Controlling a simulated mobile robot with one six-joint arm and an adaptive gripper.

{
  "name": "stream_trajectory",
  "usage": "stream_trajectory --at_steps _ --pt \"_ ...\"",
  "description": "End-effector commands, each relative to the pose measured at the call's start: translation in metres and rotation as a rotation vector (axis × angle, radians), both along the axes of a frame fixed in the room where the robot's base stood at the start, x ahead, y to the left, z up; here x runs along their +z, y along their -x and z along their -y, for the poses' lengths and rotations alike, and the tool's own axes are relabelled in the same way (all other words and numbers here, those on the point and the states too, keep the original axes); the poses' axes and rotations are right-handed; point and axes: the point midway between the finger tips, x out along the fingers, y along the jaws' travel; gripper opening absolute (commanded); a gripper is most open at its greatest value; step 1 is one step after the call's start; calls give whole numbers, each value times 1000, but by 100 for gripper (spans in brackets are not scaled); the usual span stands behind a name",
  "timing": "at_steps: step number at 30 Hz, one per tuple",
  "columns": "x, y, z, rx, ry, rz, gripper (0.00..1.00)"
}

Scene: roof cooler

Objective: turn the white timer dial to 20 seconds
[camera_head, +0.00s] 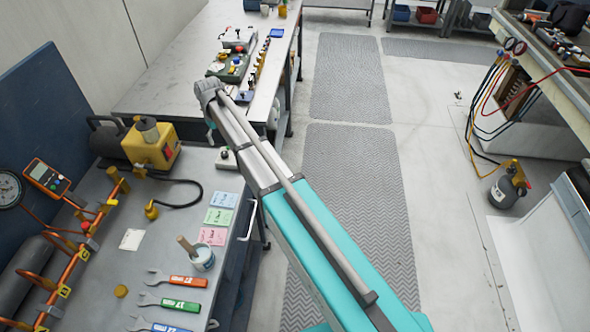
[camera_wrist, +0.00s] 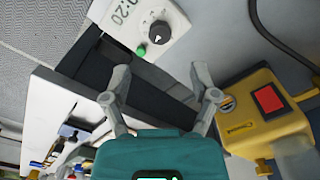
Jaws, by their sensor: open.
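The timer is a white box (camera_wrist: 178,20) at the top of the wrist view. It carries a dark round dial (camera_wrist: 159,32) with a light pointer mark and a green button (camera_wrist: 141,51). Its display, partly cut off by the picture's top edge, seems to read 0:20. In the head view the small white box (camera_head: 226,159) sits at the bench's back right corner. My gripper (camera_wrist: 160,77) is open and empty, with its two fingers apart and the dial beyond their tips. I see no contact.
A yellow pump (camera_head: 152,147) stands left of the timer on the bench; it also shows in the wrist view (camera_wrist: 265,110). A black hose, colored cards (camera_head: 218,216), a cup with a brush (camera_head: 202,258) and wrenches (camera_head: 175,281) lie nearby. Another bench stands behind.

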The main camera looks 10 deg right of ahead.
Motion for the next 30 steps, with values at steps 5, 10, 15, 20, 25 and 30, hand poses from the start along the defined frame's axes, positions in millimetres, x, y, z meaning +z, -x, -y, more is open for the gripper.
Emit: stream_trajectory --at_steps 5,10,15,20,25,30 --pt "20 0 0 0 0 0 76" --pt "34 0 0 0 0 0 76" --pt "48 0 0 0 0 0 76" --pt "59 0 0 0 0 0 76" --pt "68 2 2 -2 0 0 76" --pt "58 16 20 -28 0 0 76"
